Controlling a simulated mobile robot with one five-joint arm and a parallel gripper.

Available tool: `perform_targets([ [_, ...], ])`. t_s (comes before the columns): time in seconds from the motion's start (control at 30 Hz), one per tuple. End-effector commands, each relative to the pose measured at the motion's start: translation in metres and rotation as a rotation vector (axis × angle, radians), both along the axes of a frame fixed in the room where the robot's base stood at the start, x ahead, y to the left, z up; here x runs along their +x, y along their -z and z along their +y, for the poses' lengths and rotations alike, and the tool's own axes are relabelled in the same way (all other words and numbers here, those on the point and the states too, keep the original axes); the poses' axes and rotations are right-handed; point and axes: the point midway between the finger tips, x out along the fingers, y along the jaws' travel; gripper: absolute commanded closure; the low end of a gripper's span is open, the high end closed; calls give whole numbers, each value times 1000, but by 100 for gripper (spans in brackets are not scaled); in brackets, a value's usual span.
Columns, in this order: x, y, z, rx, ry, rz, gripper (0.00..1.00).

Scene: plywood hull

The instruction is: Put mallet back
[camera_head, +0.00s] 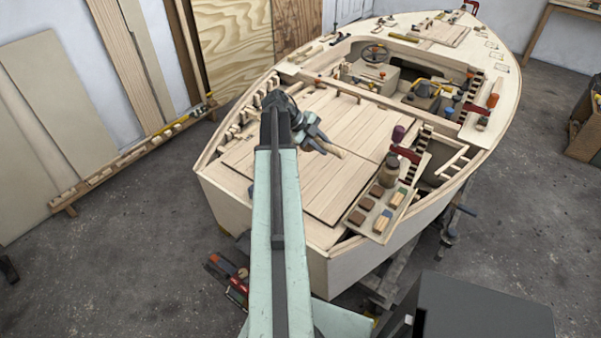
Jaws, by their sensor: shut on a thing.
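My gripper (316,138) is over the plank deck near the boat's back end, at the end of my pale green arm. It is shut on what looks like the mallet (331,150). A pale wooden handle sticks out to the lower right of the jaws. The mallet's head cannot be made out among the dark gripper parts. I cannot tell whether the mallet touches the deck (300,178) or is held above it.
A tray (358,229) of several small blocks sits at the boat's back right corner, with a brown jar (389,169) beside it. Red clamps (405,153) grip the right side. Wooden pegs or blocks line the left edge. The middle deck planks are mostly clear.

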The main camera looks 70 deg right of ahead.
Motion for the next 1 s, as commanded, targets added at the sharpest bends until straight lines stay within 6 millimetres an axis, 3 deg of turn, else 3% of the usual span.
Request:
perform_targets([
  [0.1, 14, 9, 15, -2, -17, -1, 100],
  [0.27, 17, 10, 16, -3, -20, -2, 100],
  [0.6, 17, 72, 16, -2, -20, -1, 100],
  [0.8, 17, 73, 15, -2, -20, -1, 100],
  [1.0, 17, 106, 16, -2, -20, -1, 100],
])
